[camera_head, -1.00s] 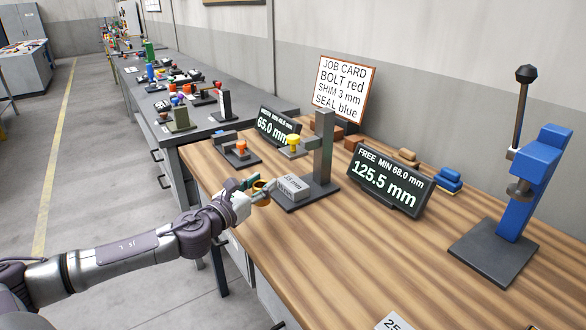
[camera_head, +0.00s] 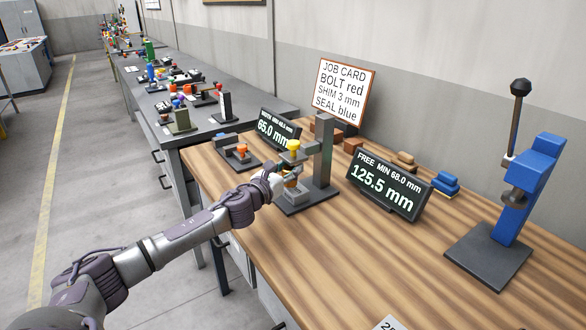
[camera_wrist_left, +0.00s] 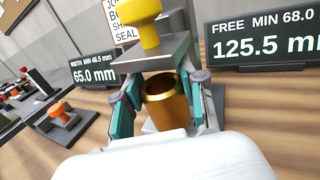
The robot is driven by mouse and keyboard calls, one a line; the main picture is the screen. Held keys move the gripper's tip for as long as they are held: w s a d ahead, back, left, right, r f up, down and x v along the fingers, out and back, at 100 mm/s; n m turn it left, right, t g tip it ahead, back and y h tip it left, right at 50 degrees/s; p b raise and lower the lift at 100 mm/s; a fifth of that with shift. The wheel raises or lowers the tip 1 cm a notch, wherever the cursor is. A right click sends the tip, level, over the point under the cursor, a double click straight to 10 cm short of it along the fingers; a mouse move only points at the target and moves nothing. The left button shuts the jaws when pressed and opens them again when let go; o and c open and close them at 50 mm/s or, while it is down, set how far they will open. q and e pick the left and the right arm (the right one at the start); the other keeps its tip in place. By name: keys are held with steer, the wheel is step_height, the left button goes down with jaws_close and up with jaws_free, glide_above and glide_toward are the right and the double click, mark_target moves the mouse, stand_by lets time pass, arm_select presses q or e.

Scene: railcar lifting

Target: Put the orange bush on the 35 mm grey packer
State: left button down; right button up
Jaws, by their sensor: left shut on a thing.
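The orange bush (camera_wrist_left: 168,103) is a hollow bronze-coloured cylinder, upright between the teal-padded fingers of my left gripper (camera_wrist_left: 160,98) in the left wrist view. That gripper is shut on it. In the head view my left gripper (camera_head: 286,180) is at the grey gauge stand, with the bush over the grey packer (camera_head: 295,196). The packer lies on the stand's dark base and is partly hidden by the gripper and bush. I cannot tell whether the bush touches the packer. My right gripper is out of view.
A yellow-topped plunger (camera_head: 293,146) on the stand's arm (camera_head: 322,150) is close above my gripper. A display reading 125.5 mm (camera_head: 388,184) stands to the right, and a blue press (camera_head: 515,205) farther right. The front middle of the wooden bench (camera_head: 350,260) is clear.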

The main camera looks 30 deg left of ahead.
arm_select(q)
steer(key=shift+w+d+f, duration=0.1)
steer(key=shift+w+f, duration=0.15)
steer(key=shift+w, duration=0.3)
steer(key=shift+w+f, duration=0.2)
steer(key=shift+w, duration=0.3)
steer(key=shift+f, duration=0.3)
steer(key=shift+s, duration=0.1)
steer(key=c, duration=1.1)
jaws_free()
steer(key=shift+f, duration=0.2)
steer(key=o, duration=0.4)
steer(key=shift+o, duration=0.2)
steer(key=shift+r, duration=0.1)
